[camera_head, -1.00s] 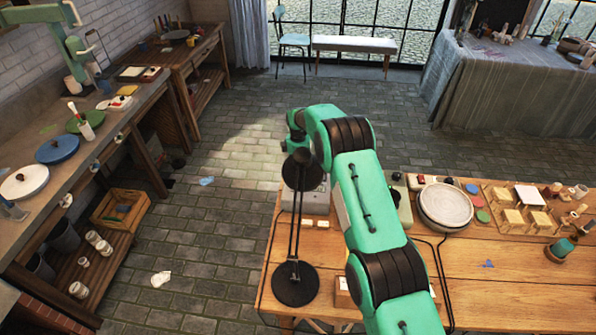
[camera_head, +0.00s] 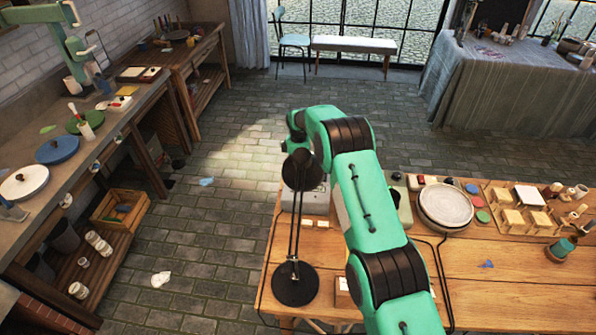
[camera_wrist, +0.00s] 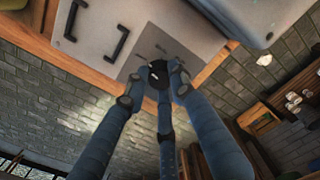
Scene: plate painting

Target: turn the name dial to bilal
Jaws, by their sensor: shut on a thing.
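The name dial (camera_wrist: 158,76) is a small black knob on the face of a light grey box (camera_wrist: 128,28) in the wrist view. My gripper (camera_wrist: 157,80) has its blue-grey fingers closed around the dial, one at each side and one below. Short dark marks show on a grey panel around the knob, too small to read, so the name it points at cannot be told. In the head view the grey box (camera_head: 318,199) is partly hidden behind a black lamp and my green arm. The dial and my fingertips are hidden there.
A black desk lamp (camera_head: 296,282) stands left of my arm on the wooden table (camera_head: 520,300). A pale round plate (camera_head: 445,204) sits right of my arm. Stamps and small blocks (camera_head: 520,219) fill the table's right side. The tiled floor (camera_head: 215,230) to the left is mostly clear.

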